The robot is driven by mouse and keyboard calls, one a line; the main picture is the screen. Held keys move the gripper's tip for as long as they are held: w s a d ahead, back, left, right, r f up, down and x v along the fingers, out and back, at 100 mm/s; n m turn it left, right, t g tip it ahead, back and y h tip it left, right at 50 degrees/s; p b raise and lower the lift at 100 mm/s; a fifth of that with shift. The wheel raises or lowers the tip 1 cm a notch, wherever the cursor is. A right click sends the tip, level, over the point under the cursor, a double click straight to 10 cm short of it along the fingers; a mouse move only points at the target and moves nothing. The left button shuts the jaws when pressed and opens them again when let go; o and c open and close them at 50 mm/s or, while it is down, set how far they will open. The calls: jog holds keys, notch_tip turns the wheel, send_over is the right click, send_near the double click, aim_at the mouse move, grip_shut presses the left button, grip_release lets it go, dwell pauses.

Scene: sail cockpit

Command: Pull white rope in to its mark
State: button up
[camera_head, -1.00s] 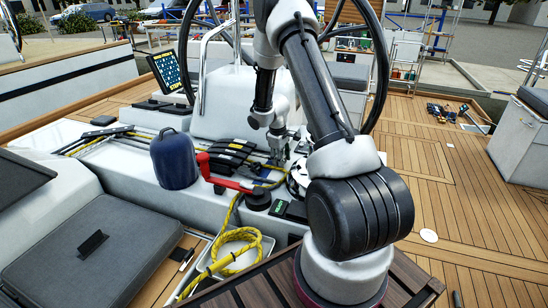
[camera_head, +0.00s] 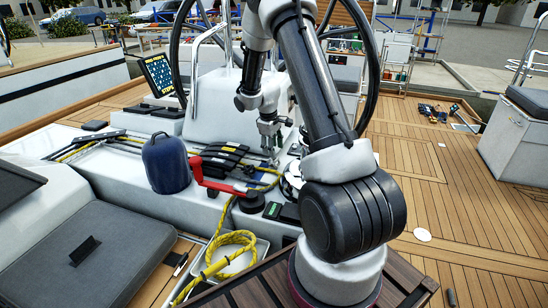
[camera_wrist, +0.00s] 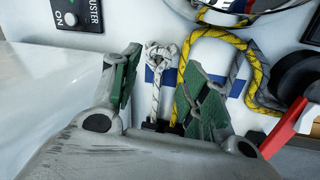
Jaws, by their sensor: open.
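In the wrist view, the white rope (camera_wrist: 155,97) hangs with a knotted, looped end near a blue mark (camera_wrist: 168,76) on the white surface. It runs down to a dark fitting (camera_wrist: 160,126) and shows between the two green-padded fingers of my gripper (camera_wrist: 160,90). The fingers stand apart, and nothing is clamped between them. A yellow rope (camera_wrist: 186,58) runs right beside the white one, partly behind the right finger. In the head view my gripper (camera_head: 270,143) points down over the cockpit console; the white rope is too small to make out there.
A red handle (camera_head: 208,178), a dark blue container (camera_head: 166,164) and black clutch levers (camera_head: 222,158) stand left of my gripper. A white bin (camera_head: 240,264) holds coiled yellow rope. A thruster switch panel (camera_wrist: 78,14) is at the wrist view's upper left. Open deck lies right.

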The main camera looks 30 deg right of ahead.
jog(key=shift+s+a+r, duration=0.1)
jog(key=shift+a+r, duration=0.1)
jog(key=shift+r, duration=0.95)
jog(key=shift+s+a+r, duration=0.1)
jog(key=shift+a+r, duration=0.1)
jog(key=shift+r, duration=0.95)
jog(key=s+a+r+m+t, duration=0.1)
jog(key=s+a+r+m, duration=0.15)
jog(key=s+r, duration=0.6)
jog(key=s+a+r+m+t, duration=0.1)
jog(key=s+a+r, duration=0.35)
jog(key=r, duration=0.65)
jog(key=s+a+r+m+y, duration=0.1)
jog(key=s+a+r, duration=0.1)
jog(key=s, duration=0.8)
jog(key=s+a+r+m+t+y, duration=0.1)
jog(key=s+a+r, duration=0.1)
jog(key=s, duration=0.8)
jog(key=shift+a+r, duration=0.35)
jog(key=shift+a, duration=0.5)
